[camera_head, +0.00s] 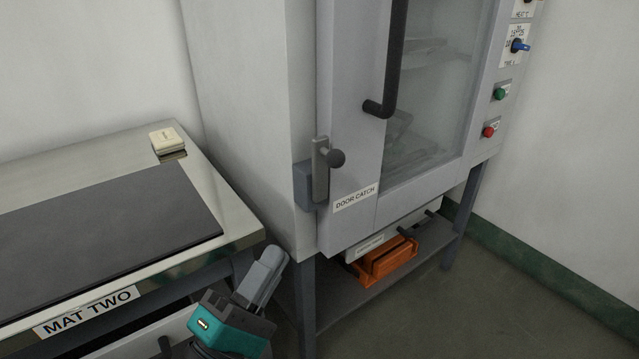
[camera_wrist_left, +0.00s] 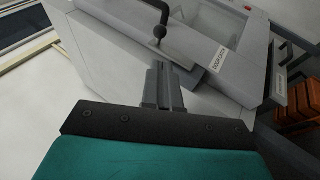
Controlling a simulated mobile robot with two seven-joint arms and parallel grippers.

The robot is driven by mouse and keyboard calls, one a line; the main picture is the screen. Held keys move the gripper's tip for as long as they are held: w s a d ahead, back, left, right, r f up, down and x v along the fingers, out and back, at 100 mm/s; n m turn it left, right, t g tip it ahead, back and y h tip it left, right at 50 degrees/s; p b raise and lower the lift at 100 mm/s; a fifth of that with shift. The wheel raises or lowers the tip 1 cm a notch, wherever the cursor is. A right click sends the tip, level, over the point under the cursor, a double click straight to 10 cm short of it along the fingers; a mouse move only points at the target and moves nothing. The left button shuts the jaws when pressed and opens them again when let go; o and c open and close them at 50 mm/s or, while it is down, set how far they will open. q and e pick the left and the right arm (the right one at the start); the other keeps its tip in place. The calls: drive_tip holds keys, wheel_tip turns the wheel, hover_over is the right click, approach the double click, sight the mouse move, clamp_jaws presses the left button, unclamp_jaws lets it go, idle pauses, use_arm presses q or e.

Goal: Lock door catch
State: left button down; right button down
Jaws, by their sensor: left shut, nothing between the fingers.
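The door catch (camera_head: 321,172) is a grey upright lever with a dark round knob (camera_head: 336,158), on a blue-grey block at the left edge of the oven door (camera_head: 350,110). A "DOOR CATCH" label is beside it. The door looks closed against the cabinet. My left gripper (camera_head: 272,262) is below and left of the catch, apart from it, with its fingers together and empty. In the left wrist view the fingers (camera_wrist_left: 164,75) point toward the catch, and the knob (camera_wrist_left: 159,32) shows just beyond their tips. The fingers partly hide the catch there. My right gripper is not in view.
A steel table (camera_head: 235,215) with a dark mat (camera_head: 110,230) labelled "MAT TWO" stands at the left; a cream block (camera_head: 165,138) sits at its back. The black door handle (camera_head: 395,60) is above the catch. An orange crate (camera_head: 385,262) is on the shelf below the oven.

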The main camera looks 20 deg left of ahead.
sight(331, 167)
use_arm(q)
drive_tip(key=p+x, duration=0.1)
drive_tip(key=x, duration=1.2)
drive_tip(key=shift+w+d+r, duration=0.1)
drive_tip(key=shift+w+d, duration=0.05)
drive_tip(key=shift+w, duration=0.05)
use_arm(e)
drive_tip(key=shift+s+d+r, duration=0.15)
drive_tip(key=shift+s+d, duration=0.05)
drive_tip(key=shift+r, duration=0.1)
